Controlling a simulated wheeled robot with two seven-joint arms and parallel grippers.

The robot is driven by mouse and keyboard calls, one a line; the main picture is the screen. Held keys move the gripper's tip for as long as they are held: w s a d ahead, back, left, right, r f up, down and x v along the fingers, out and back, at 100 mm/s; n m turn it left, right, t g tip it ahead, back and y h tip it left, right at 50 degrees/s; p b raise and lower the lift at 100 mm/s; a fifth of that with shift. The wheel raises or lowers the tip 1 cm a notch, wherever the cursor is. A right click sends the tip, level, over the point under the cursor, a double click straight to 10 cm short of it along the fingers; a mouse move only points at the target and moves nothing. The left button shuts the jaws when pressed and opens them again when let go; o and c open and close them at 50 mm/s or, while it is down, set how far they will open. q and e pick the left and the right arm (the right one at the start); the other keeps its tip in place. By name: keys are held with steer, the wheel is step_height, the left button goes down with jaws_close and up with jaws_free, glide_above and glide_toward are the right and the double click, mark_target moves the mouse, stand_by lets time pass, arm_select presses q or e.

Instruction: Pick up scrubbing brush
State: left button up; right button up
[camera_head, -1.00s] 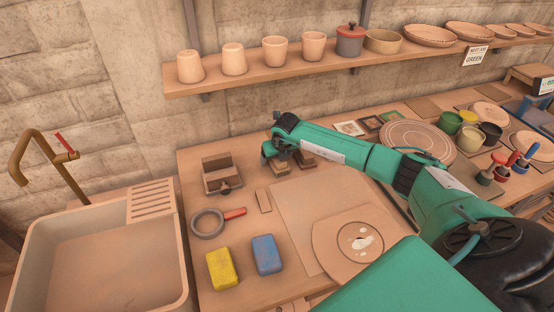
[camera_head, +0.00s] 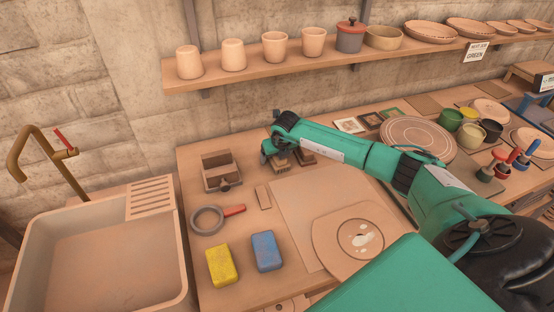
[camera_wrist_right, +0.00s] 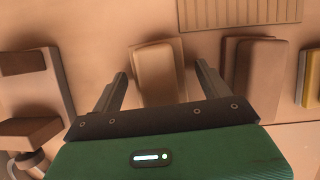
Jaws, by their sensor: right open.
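The scrubbing brush is a small wooden block with what look like pale bristles (camera_head: 281,163), on the back part of the table in the head view. In the right wrist view its wooden body (camera_wrist_right: 158,72) lies between the two fingers. My right gripper (camera_wrist_right: 160,90) is open around the brush, with a gap visible on both sides of it. In the head view my right gripper (camera_head: 277,158) is at the brush and partly hides it. My left gripper is not in view.
A second wooden block (camera_head: 304,156) stands close to the right of the brush; it also shows in the wrist view (camera_wrist_right: 255,75). A wooden box (camera_head: 218,181) stands to the left. A shelf (camera_head: 250,83) with cups runs above. A board (camera_head: 300,193) lies in front.

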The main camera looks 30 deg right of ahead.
steer(key=c, duration=1.1)
steer(key=shift+r, duration=0.15)
